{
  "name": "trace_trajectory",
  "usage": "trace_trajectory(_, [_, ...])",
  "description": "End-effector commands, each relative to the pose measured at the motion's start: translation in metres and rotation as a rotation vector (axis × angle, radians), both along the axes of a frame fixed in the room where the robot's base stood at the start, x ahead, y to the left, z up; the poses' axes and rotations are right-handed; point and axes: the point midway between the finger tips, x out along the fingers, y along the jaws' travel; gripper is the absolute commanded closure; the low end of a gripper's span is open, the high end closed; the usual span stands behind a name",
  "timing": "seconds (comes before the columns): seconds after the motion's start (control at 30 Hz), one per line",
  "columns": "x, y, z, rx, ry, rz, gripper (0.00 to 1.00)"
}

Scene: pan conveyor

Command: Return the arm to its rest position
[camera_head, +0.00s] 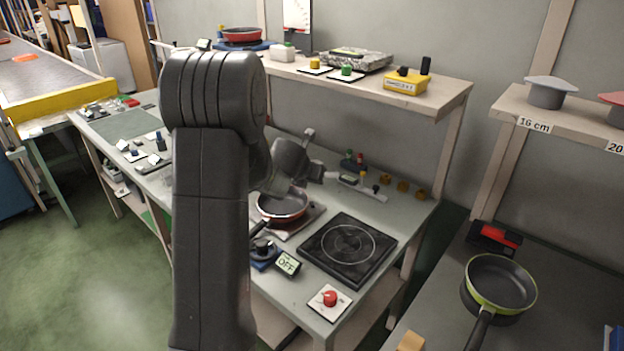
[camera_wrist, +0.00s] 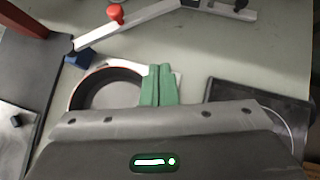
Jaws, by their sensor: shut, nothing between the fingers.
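My arm stands large in the middle of the head view and reaches over the workbench. In the wrist view my gripper (camera_wrist: 158,84) has its two green fingers pressed together with nothing between them. It also appears from above near a red-rimmed pan (camera_wrist: 108,90), but I cannot tell the height between them. In the head view the red pan (camera_head: 283,204) sits on a pale plate left of the black hotplate (camera_head: 347,249). My gripper's fingertips are hidden in the head view.
An "OFF" display (camera_head: 287,263) and a red knob (camera_head: 330,298) lie at the bench front. A shelf (camera_head: 440,98) runs above the bench with several items. A green-rimmed pan (camera_head: 500,285) stands on the right counter. Green floor is free at the left.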

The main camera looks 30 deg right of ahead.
Motion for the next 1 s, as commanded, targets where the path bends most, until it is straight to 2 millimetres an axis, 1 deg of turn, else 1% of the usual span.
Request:
trace_trajectory(0.03, [-0.003,0.003,0.007,-0.002,-0.001,0.0,1.0])
trace_trajectory(0.2, [-0.009,0.007,0.012,0.0,0.001,0.001,1.0])
trace_trajectory(0.6, [-0.009,0.007,0.011,0.0,0.001,0.001,1.0])
trace_trajectory(0.77, [-0.003,0.002,0.001,0.0,0.001,0.001,1.0])
trace_trajectory(1.0, [0.02,-0.015,-0.027,0.0,0.001,0.001,1.0])
